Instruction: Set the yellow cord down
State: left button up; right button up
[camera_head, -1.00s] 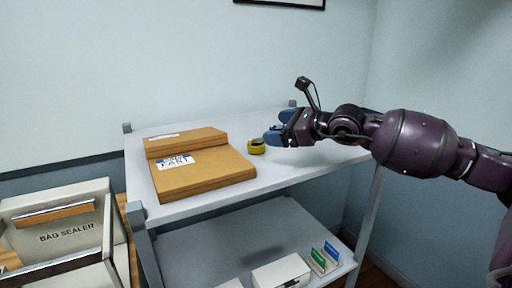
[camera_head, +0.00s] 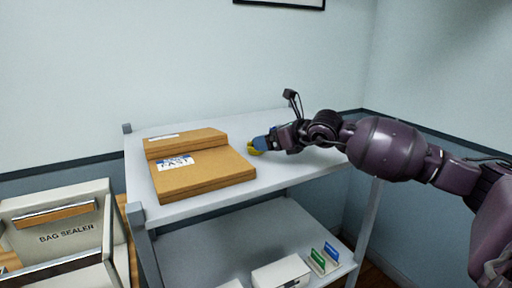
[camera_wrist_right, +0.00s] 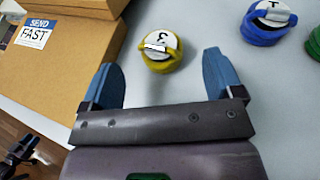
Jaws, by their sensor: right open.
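The yellow cord (camera_wrist_right: 160,50) is a small round coil with a white label on top. It sits on the white top shelf (camera_head: 290,171), just right of the brown boxes. In the head view only part of it (camera_head: 253,150) shows beside my right gripper (camera_head: 262,143). In the right wrist view my right gripper (camera_wrist_right: 160,68) is open, its two blue fingers spread to the left and right of the cord. The cord lies near the fingertip end of the gap, with clear space between it and each finger.
Flat brown boxes (camera_head: 205,178) lie left of the cord. A blue coil (camera_wrist_right: 265,24) and part of a green coil (camera_wrist_right: 314,42) lie to the right in the wrist view. A bag sealer (camera_head: 60,238) stands at lower left. White boxes are on the lower shelf.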

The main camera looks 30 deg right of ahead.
aim_at(252, 151)
jog(key=shift+p+x, duration=0.45)
jog(key=shift+x, duration=2.45)
jog(key=shift+s+f, duration=0.1)
jog(key=shift+f, duration=0.1)
